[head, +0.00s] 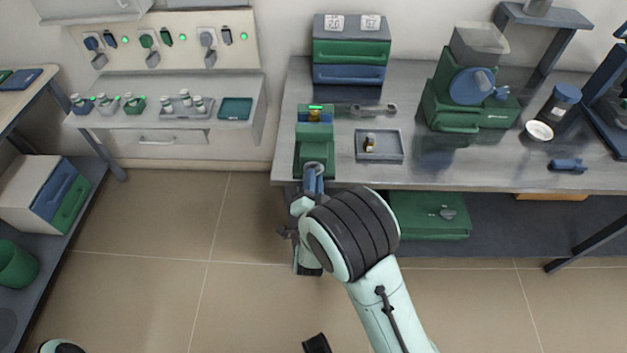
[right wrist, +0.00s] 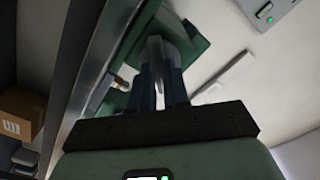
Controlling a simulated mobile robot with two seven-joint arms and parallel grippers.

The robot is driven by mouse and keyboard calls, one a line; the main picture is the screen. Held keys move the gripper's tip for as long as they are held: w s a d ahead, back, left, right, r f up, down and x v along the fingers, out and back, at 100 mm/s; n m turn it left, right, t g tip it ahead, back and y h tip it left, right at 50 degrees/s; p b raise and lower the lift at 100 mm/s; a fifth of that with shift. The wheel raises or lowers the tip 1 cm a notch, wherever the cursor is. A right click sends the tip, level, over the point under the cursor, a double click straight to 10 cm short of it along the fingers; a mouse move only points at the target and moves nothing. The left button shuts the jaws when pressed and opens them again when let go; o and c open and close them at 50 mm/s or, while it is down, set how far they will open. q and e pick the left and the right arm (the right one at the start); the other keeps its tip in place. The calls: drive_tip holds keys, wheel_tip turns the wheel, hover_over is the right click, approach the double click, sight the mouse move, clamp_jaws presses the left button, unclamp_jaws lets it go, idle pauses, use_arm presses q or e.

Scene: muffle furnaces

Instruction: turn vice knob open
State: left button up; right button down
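In the right wrist view, the vice's green body (right wrist: 190,48) lies beyond the fingers. My right gripper (head: 313,178) is at the vice's front end, reaching in from the near side. In the right wrist view its two dark blue fingers (right wrist: 162,85) are close together on either side of the grey vice knob (right wrist: 155,52). The arm and wrist hide part of the vice front in the head view. My left gripper is not visible.
A grey tray (head: 379,157) with a small brass-and-dark part lies right of the vice. A wrench-like tool (head: 374,110) lies behind it. Green and blue drawers (head: 351,60) stand at the back. A green box (head: 430,214) sits on the lower shelf. The floor in front is clear.

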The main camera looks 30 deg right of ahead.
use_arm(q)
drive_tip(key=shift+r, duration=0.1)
use_arm(e)
drive_tip(key=shift+n, duration=0.5)
use_arm(q)
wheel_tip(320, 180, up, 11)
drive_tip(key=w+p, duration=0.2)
drive_tip(key=p, duration=0.9)
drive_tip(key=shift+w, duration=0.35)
use_arm(e)
drive_tip(key=shift+w+a+f+m, duration=0.1)
drive_tip(key=shift+m, duration=8.5)
drive_tip(key=shift+a+f+m, duration=0.1)
drive_tip(key=shift+m, duration=8.5)
drive_tip(key=c, duration=1.1)
unclamp_jaws()
